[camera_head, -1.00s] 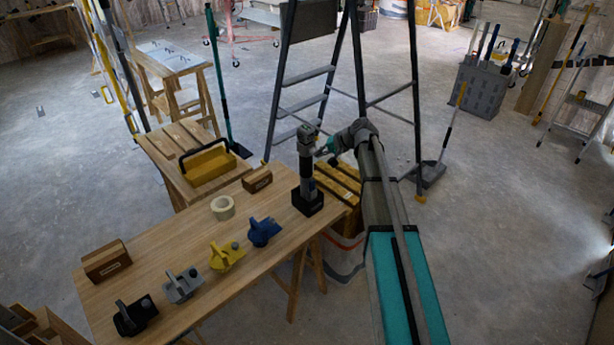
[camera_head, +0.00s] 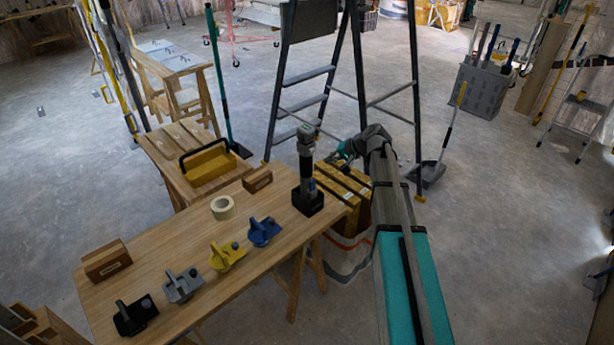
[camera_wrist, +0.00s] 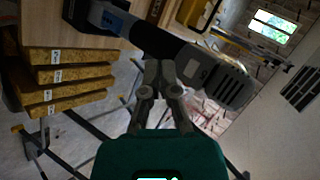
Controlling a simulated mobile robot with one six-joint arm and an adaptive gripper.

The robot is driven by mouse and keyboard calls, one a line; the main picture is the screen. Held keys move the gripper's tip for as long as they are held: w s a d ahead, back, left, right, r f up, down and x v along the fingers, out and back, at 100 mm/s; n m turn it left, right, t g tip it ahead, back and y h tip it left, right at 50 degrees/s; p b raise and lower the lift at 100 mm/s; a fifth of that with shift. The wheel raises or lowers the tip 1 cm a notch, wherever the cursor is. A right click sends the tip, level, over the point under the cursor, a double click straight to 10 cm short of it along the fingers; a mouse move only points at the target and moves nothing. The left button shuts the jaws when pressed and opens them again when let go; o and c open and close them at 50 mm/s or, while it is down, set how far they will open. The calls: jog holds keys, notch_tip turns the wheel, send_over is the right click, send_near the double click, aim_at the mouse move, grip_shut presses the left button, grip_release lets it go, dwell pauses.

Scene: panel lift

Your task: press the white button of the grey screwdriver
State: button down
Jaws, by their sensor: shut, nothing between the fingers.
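The grey screwdriver (camera_head: 306,160) stands upright in a black base (camera_head: 307,200) at the right end of the wooden workbench. In the wrist view the screwdriver (camera_wrist: 222,78) crosses the upper part slantwise, its slotted grey end to the right. I cannot make out the white button in either view. My gripper (camera_wrist: 160,66) is shut and empty, its fingertips pointing at the screwdriver's dark shaft. In the head view my gripper (camera_head: 334,158) is small, just right of the screwdriver's upper part. I cannot tell whether they touch.
Black, grey, yellow and blue tools (camera_head: 228,256), a tape roll (camera_head: 223,208) and brown boxes share the workbench (camera_head: 170,247). A stack of wooden boards (camera_head: 345,182) stands right of it. A stepladder (camera_head: 300,80) rises behind.

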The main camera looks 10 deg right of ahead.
jog(key=shift+s+d, duration=0.35)
jog(key=shift+s, duration=0.25)
jog(key=s+a+f+n+g+h, duration=0.1)
jog(key=s+f+g+h, duration=0.1)
jog(key=s, duration=1.1)
jog(key=s+a+f+n+g+h, duration=0.1)
jog(key=s+h, duration=0.5)
jog(key=s, duration=0.7)
notch_tip(320, 180, down, 4)
jog(key=shift+s+r+n+g, duration=0.25)
jog(key=shift+s+n+g, duration=0.15)
jog(key=shift+n+g, duration=0.5)
